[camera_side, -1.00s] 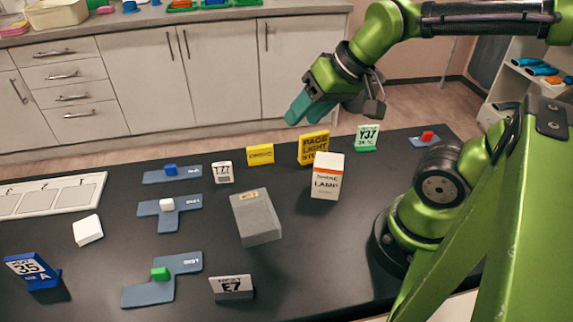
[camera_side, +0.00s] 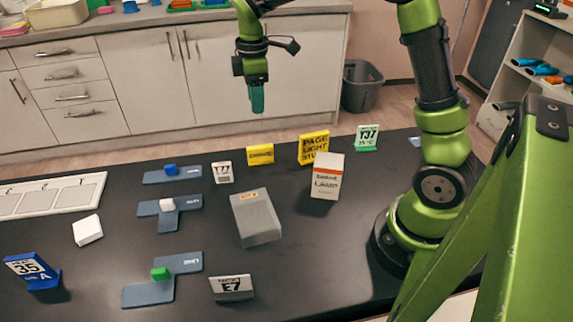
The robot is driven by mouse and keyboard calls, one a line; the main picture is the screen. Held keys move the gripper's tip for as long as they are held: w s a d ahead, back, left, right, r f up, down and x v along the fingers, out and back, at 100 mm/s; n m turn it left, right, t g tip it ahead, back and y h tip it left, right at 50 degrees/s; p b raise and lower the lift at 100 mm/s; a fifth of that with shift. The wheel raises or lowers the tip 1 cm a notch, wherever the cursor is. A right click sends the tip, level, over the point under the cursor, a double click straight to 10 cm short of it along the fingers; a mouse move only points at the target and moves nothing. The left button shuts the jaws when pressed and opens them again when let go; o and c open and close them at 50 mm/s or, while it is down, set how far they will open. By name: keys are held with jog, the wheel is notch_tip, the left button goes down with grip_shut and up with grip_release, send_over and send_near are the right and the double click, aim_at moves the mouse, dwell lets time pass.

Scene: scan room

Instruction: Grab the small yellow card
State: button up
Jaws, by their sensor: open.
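The small yellow card (camera_side: 260,155) stands upright near the back edge of the black table, with dark print on its face. A larger yellow card (camera_side: 314,147) with the words PAGE LIGHT stands to its right. My gripper (camera_side: 257,110) points down above and slightly left of the small yellow card in the picture, apart from it, with the cabinets behind. It is open with nothing visible in it; its fingers overlap from this side.
A white and orange lamp box (camera_side: 327,178) and a grey box (camera_side: 256,218) stand in front of the yellow cards. A white card (camera_side: 222,172) is to the left, a green card (camera_side: 367,138) to the right. Blue-grey plates with small blocks lie further left.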

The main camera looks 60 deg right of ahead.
aim_at(263, 146)
notch_tip(263, 146, down, 11)
jog(key=shift+s+f, duration=0.1)
jog(key=f, duration=0.2)
jog(key=s+f, duration=0.1)
jog(key=f, duration=0.1)
jog(key=shift+d+f, duration=0.1)
jog(key=shift+d, duration=0.05)
jog(key=shift+w+f, duration=0.1)
jog(key=shift+f, duration=0.4)
grip_shut()
